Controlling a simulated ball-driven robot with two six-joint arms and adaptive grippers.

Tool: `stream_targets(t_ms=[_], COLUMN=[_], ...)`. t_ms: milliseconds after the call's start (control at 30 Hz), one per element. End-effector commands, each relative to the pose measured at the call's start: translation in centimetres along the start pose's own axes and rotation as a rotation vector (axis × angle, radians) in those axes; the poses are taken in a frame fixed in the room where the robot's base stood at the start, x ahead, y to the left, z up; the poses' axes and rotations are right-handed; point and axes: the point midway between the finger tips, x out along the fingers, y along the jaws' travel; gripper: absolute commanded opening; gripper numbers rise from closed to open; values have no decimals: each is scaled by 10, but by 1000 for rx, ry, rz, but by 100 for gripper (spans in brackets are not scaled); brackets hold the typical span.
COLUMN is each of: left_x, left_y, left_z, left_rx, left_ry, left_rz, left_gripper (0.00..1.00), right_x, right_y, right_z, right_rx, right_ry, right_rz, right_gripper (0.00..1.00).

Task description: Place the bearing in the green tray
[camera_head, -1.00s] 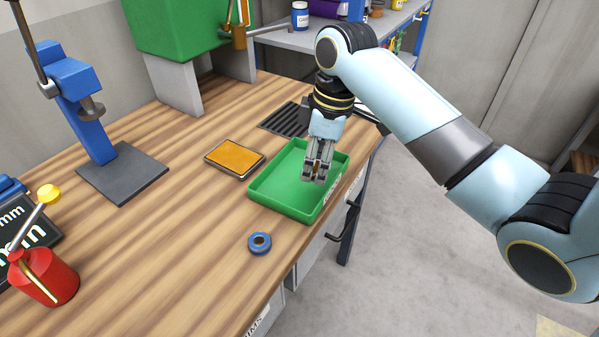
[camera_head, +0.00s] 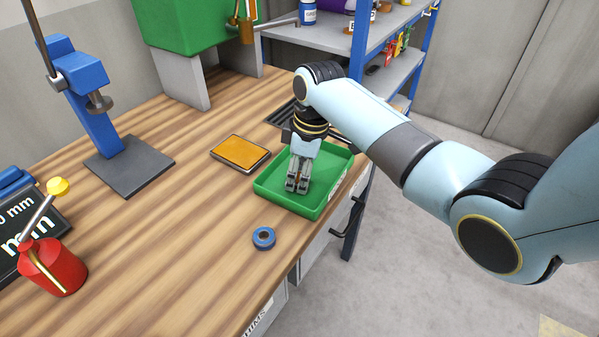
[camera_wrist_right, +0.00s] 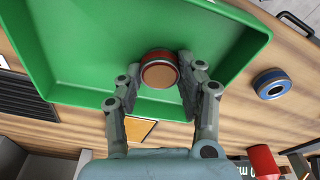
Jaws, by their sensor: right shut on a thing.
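The green tray (camera_head: 275,190) lies on the wooden bench near its right edge, and its green floor and walls fill much of the wrist view (camera_wrist_right: 70,60). My right gripper (camera_head: 297,184) points down inside the tray's outline, towards its near side. In the wrist view my right gripper (camera_wrist_right: 160,75) is shut on a round copper-faced piece (camera_wrist_right: 160,74) with a dark red band. I cannot tell whether this piece touches the tray floor. A blue ring (camera_head: 264,238) with a grey centre lies on the bench in front of the tray. My left gripper is out of view.
An orange-topped pad (camera_head: 240,153) lies left of the tray. A dark slotted grate (camera_head: 288,113) is behind it. A blue press (camera_head: 95,120) and a red oil can (camera_head: 55,268) stand at the left. The front middle of the bench is clear.

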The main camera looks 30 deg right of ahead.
Motion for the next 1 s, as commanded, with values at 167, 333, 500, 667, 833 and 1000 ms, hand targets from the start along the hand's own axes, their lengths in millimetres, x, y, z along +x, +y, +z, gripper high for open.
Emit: stream_targets(t_ms=[167,333,500,667,833,1000], left_x=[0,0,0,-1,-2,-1], left_y=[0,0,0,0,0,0], left_z=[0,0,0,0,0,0], left_rx=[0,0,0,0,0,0], left_ry=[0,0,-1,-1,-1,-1], left_rz=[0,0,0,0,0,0], left_gripper=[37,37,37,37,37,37], right_x=[1,1,-1,-21,-60,-95], right_y=[0,0,0,1,1,1], right_z=[0,0,0,-1,0,0], right_rx=[0,0,0,0,0,-1], right_ry=[0,0,0,2,2,1], right_rz=[0,-1,0,2,4,3], right_gripper=[55,60,60,60,60,60])
